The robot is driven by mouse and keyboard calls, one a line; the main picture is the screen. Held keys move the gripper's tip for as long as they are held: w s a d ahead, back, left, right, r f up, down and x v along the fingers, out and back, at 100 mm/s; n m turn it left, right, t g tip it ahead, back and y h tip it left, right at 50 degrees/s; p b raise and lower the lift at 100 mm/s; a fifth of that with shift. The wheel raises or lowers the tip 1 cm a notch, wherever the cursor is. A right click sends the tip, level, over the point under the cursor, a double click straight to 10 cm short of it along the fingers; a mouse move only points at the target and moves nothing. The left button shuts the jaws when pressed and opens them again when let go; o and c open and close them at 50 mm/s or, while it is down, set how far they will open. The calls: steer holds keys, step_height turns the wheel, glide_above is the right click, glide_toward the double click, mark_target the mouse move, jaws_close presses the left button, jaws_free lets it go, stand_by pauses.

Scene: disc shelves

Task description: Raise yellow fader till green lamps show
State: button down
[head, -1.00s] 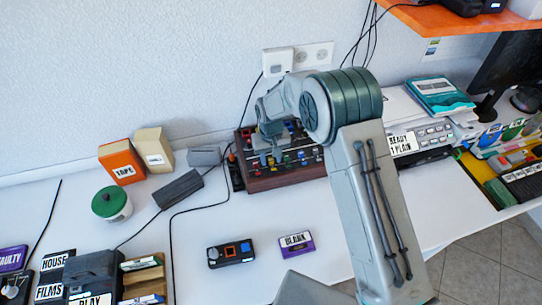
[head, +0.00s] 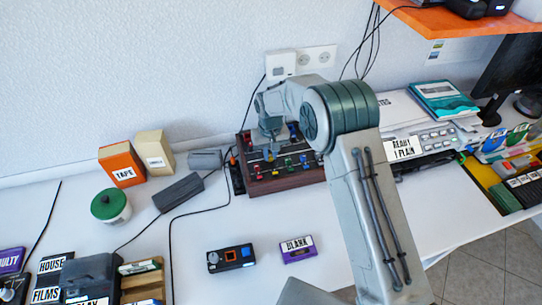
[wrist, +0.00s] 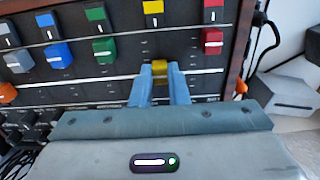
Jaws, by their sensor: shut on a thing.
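The yellow fader (wrist: 160,68) sits between my gripper's fingertips (wrist: 160,76) in the wrist view. The blue fingers are shut on its cap from both sides. The cap sits lower in the picture than the green fader (wrist: 103,48) to its left and the red fader (wrist: 213,40) to its right. The mixer (head: 285,184) is a dark, wood-edged box at the back of the desk, and my gripper (head: 270,154) is over it. My fingers hide the lower part of the yellow fader's track. I cannot make out lit green lamps on the panel.
A grey box (wrist: 285,95) lies right of the mixer in the wrist view. A black recorder (head: 231,256) and a purple BLANK cassette (head: 298,249) lie in front. Cables (head: 190,209) cross the desk.

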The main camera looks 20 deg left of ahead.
mark_target(270, 156)
steer(key=c, duration=1.4)
jaws_free()
steer(key=shift+r, duration=0.1)
step_height(270, 156, up, 14)
steer(key=b, duration=0.1)
steer(key=shift+b, duration=0.4)
steer(key=shift+s+f, duration=0.1)
steer(key=shift+f, duration=0.1)
